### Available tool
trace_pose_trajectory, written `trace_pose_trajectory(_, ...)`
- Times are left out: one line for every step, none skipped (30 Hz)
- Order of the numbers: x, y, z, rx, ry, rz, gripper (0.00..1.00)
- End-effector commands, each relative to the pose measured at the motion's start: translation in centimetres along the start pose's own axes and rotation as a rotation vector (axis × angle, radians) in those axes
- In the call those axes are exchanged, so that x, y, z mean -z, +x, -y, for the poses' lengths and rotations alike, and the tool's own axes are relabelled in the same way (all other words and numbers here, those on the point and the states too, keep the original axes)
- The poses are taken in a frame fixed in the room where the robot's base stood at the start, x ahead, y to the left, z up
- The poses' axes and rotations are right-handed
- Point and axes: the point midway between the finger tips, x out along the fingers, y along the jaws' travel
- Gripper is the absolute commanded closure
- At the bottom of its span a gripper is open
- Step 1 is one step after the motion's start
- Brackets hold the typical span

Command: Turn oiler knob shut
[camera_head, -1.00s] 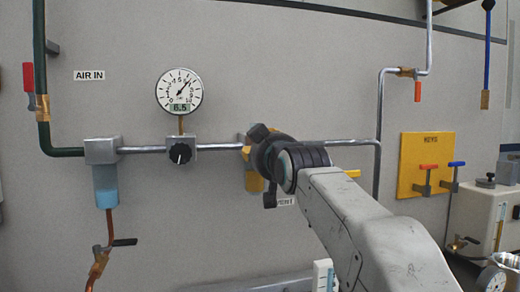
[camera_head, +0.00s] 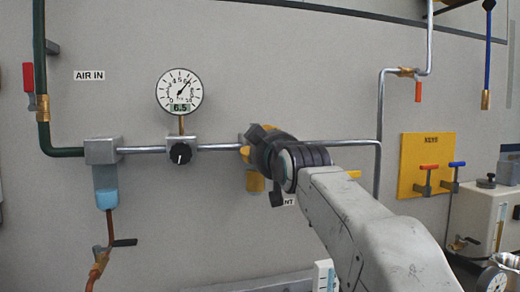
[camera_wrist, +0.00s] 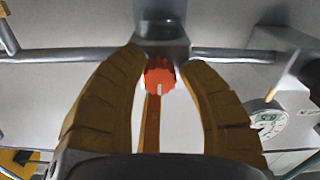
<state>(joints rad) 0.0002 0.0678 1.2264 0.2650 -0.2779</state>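The oiler knob (camera_wrist: 160,76) is orange-red and round with a pale mark on its rim, in the middle of the wrist view. It sits on the oiler's grey head (camera_wrist: 168,50). My gripper (camera_head: 255,138) is at the oiler on the pipe in the head view and covers the knob there. In the wrist view its two yellow-brown fingers (camera_wrist: 161,66) lie close on either side of the knob. I cannot tell whether they touch it. A narrow amber strip (camera_wrist: 152,122) shows below the knob. The oiler's amber bowl (camera_head: 255,181) shows below my gripper.
A horizontal grey pipe (camera_head: 220,147) runs along the wall. To the left are a gauge (camera_head: 180,92) reading 6.5, a black regulator knob (camera_head: 180,153) and a blue-bowled filter (camera_head: 105,182). A yellow valve panel (camera_head: 410,150) is at the right.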

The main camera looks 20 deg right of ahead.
Motion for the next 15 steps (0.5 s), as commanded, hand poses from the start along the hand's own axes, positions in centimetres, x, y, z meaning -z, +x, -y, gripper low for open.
trace_pose_trajectory(-0.09,0.03,0.03,0.001,0.000,0.002,0.60)
trace_pose_trajectory(-0.13,0.04,0.04,0.001,0.000,0.003,0.57)
trace_pose_trajectory(-0.18,0.05,0.05,0.001,0.000,0.004,0.54)
trace_pose_trajectory(-0.21,0.06,0.06,0.002,0.001,0.005,0.51)
trace_pose_trajectory(-0.23,0.06,0.07,0.002,0.001,0.006,0.48)
trace_pose_trajectory(-0.27,0.07,0.07,0.002,0.001,0.007,0.47)
trace_pose_trajectory(-0.29,0.08,0.08,0.002,0.001,0.007,0.47)
trace_pose_trajectory(-0.31,0.08,0.08,0.002,0.001,0.008,0.47)
trace_pose_trajectory(-0.33,0.09,0.09,0.002,0.001,0.008,0.47)
trace_pose_trajectory(-0.35,0.09,0.09,0.002,0.001,0.008,0.47)
trace_pose_trajectory(-0.36,0.10,0.09,0.002,0.001,0.009,0.47)
trace_pose_trajectory(-0.38,0.08,0.10,0.002,0.001,0.009,0.47)
trace_pose_trajectory(-0.38,0.05,0.10,0.002,0.001,0.009,0.47)
trace_pose_trajectory(-0.38,-0.02,0.10,0.002,0.001,0.009,0.47)
trace_pose_trajectory(-0.39,-0.16,0.10,0.003,0.001,0.010,0.47)
